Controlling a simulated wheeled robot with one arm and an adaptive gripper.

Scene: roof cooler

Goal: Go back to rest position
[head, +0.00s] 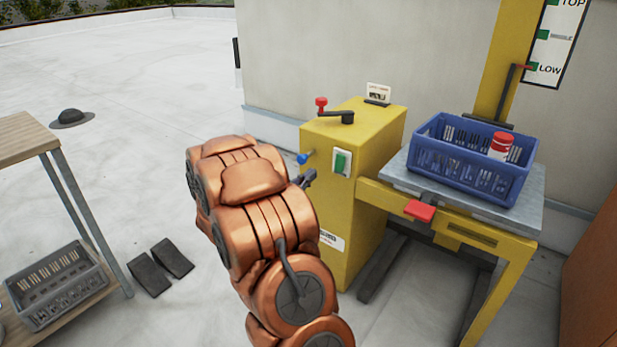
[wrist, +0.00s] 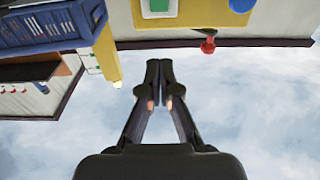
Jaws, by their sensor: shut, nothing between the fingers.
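My gripper (wrist: 159,70) is shut and empty, its two dark fingertips together in the wrist view. In the head view only a dark end of it (head: 308,178) shows past my copper arm, beside the yellow lift cabinet (head: 375,190). I cannot tell from the head view whether it touches the cabinet. The wrist view is upside down, with sky behind the fingers.
The cabinet has a red-knobbed crank (head: 335,113), a blue knob (head: 304,158) and a green switch (head: 341,162). A blue crate (head: 470,190) holding a red-and-white can (head: 501,146) stands on the lift platform (head: 525,212). A wooden-topped table (head: 22,140) stands left; floor between has dark wedges (head: 160,268).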

